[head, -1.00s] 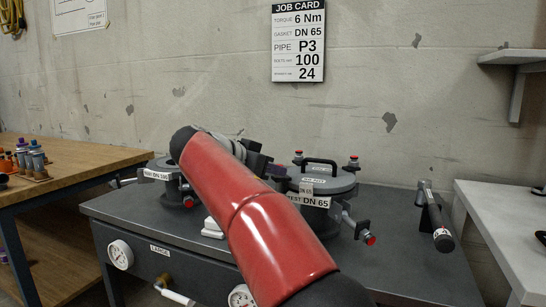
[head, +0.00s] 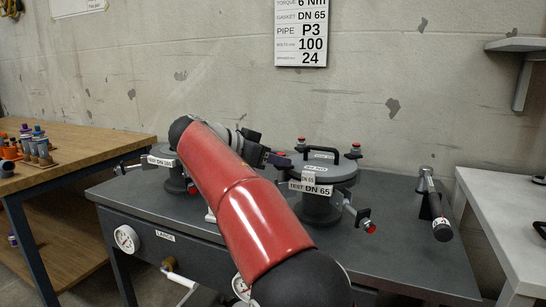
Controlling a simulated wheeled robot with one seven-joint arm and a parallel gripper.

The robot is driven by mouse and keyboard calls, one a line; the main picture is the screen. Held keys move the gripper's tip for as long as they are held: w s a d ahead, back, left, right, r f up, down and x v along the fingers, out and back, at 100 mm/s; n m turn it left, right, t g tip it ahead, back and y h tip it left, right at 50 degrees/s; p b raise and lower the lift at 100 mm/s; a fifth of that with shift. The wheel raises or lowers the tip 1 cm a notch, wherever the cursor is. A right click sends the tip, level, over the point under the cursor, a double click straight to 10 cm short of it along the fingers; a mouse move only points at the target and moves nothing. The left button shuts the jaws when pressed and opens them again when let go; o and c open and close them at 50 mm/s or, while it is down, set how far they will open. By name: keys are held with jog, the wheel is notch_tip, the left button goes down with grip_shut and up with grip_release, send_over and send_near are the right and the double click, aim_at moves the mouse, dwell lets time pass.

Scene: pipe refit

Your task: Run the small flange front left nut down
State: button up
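The small flange is the round grey DN 65 test lid (head: 335,172) with a black handle, on a dark stand on the bench. Red-tipped swing bolts show at its back left (head: 301,141), back right (head: 356,148) and front right (head: 368,226); the front right one hangs outward. The front left nut cannot be made out; my arm covers that side.
The DN 100 flange (head: 160,161) stands left on the grey bench (head: 410,245). A torque wrench-like tool (head: 434,208) lies at the bench's right. A job card (head: 301,32) hangs behind.

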jog(key=p+v, duration=0.1)
jog(key=v, duration=0.6)
jog(key=shift+s+a+r, duration=0.15)
jog(key=shift+s+a, duration=0.1)
jog(key=shift+a, duration=0.05)
